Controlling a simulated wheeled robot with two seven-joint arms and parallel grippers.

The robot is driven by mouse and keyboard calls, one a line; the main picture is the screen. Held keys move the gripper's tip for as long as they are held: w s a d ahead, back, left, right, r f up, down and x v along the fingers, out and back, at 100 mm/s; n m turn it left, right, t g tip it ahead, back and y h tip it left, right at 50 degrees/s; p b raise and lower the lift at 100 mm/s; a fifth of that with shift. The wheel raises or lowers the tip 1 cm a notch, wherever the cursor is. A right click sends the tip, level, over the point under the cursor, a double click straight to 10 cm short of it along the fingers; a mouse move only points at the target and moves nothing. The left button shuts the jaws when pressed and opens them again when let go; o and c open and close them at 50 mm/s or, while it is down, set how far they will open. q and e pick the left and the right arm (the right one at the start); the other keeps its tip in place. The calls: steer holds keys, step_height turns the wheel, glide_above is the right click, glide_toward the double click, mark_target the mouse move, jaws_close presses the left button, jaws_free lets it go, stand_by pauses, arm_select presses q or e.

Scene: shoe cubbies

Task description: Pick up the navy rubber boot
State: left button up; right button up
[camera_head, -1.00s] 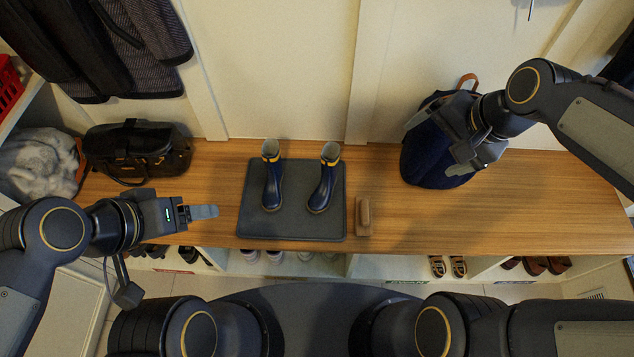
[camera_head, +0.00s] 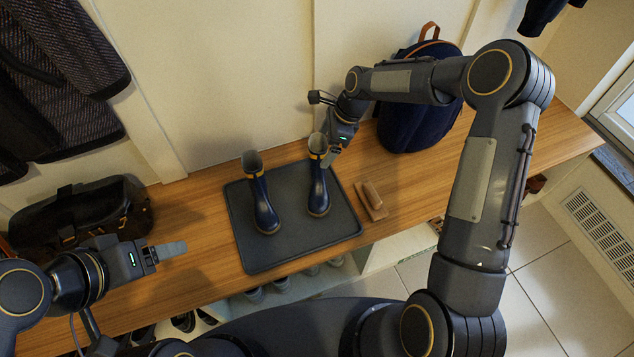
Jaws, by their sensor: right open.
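Two navy rubber boots with yellow bands near the top stand upright on a dark grey mat (camera_head: 290,245): the left boot (camera_head: 262,207) and the right boot (camera_head: 319,190). My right gripper (camera_head: 326,152) is open at the top of the right boot, with a finger beside the shaft on its right side. The other finger is hard to make out, and I cannot tell whether the gripper touches the boot. My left gripper (camera_head: 172,250) is over the bench to the left of the mat, apart from both boots; its finger gap is not visible.
A wooden brush (camera_head: 371,199) lies on the wooden bench (camera_head: 195,215) just right of the mat. A navy backpack (camera_head: 420,115) stands behind my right arm. A black bag (camera_head: 75,220) sits at the left, below hanging coats (camera_head: 60,80). Shoes fill cubbies underneath.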

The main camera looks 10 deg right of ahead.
mark_target(318, 176)
steer(key=x, duration=0.2)
steer(key=b+x, duration=0.1)
steer(key=x, duration=0.2)
steer(key=shift+w, duration=0.25)
steer(key=shift+c, duration=0.2)
steer(key=c, duration=1.5)
